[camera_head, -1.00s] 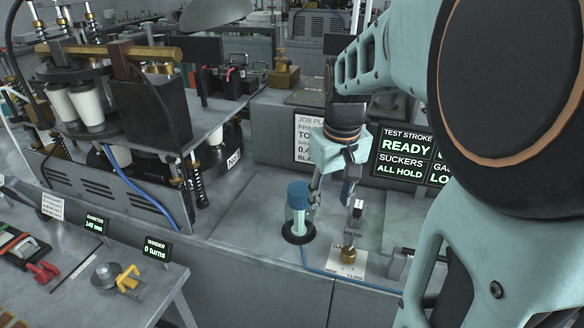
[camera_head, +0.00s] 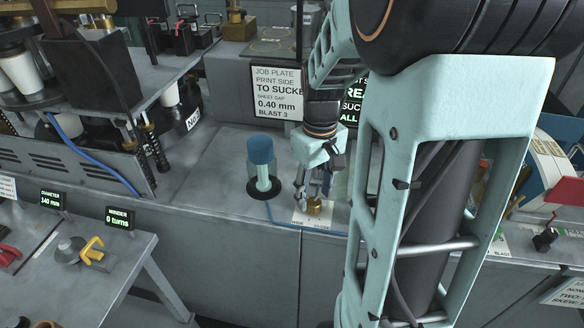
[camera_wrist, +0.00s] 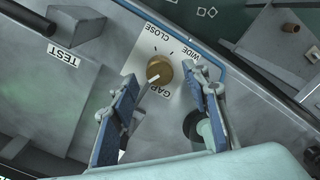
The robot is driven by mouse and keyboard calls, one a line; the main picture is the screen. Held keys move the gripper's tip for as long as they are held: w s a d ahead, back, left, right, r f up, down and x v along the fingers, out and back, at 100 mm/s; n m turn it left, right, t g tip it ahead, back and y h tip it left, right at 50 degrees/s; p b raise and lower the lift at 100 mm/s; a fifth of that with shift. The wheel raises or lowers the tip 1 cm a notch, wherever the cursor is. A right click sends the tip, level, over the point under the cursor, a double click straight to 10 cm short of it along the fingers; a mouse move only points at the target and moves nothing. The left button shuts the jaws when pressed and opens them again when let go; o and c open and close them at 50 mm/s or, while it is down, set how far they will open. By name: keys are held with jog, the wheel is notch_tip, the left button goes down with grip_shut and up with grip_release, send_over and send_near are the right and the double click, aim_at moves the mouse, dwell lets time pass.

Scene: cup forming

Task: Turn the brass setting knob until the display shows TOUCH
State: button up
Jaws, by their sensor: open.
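The brass setting knob (camera_head: 314,208) stands on a white plate (camera_head: 299,216) marked WIDE and CLOSE. In the wrist view the knob (camera_wrist: 159,70) has a white pointer line, and the label GAP is beside it. My gripper (camera_head: 313,197) is over the plate with its fingers pointing down. In the wrist view my gripper (camera_wrist: 160,80) is open, with one blue-padded finger on either side of the knob. I see no finger touching it. The display (camera_head: 352,98) is mostly hidden by my arm; its gap reading cannot be seen.
A blue-capped clear cylinder (camera_head: 261,165) stands left of my gripper on a black ring. A job plate sign (camera_head: 277,92) is behind it. A blue tube (camera_wrist: 230,70) runs along the bench edge. A block labelled TEST (camera_wrist: 76,27) is near the knob.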

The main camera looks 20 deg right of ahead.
jog(key=shift+f, duration=1)
jog(key=c, duration=1.2)
jog(key=shift+o, duration=0.2)
jog(key=m, duration=0.3)
jog(key=shift+m, duration=2.3)
jog(key=shift+w+r, duration=0.1)
